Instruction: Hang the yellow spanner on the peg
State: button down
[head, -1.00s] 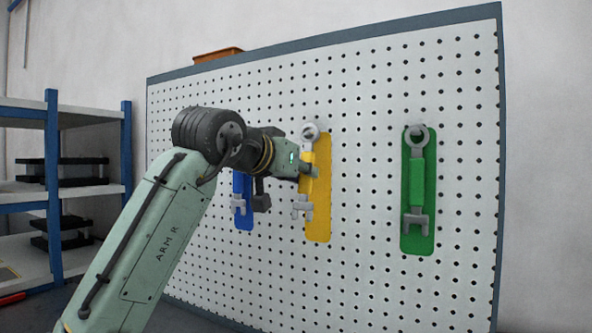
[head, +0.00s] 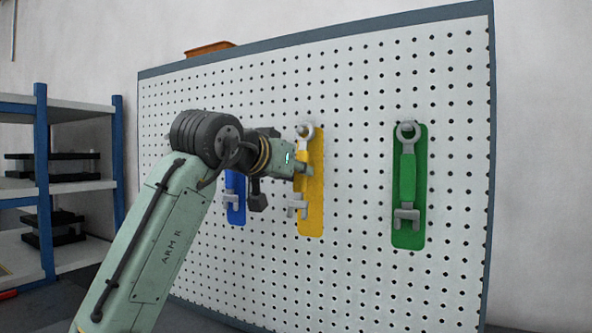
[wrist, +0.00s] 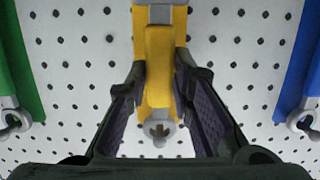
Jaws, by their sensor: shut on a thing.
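The yellow spanner has a grey ring (head: 305,131) at the top and a grey open jaw (head: 297,206) at the bottom. It hangs upright in front of the yellow panel (head: 314,222) on the pegboard. My gripper (head: 303,169) is shut on its yellow handle. In the wrist view, the handle (wrist: 159,55) lies between both fingers and the ring (wrist: 160,130) shows at the bottom. A dark cross-like shape shows inside the ring. I cannot tell whether the peg passes through it.
A green spanner (head: 407,178) hangs on a green panel to the right. A blue panel (head: 236,212) with a spanner is partly behind my arm at left. The white pegboard (head: 356,270) is clear between panels. Shelves (head: 60,190) stand at far left.

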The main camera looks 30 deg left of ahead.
jog(key=c, duration=1.3)
grip_release()
jog(key=v, duration=1.2)
jog(key=shift+s, duration=0.1)
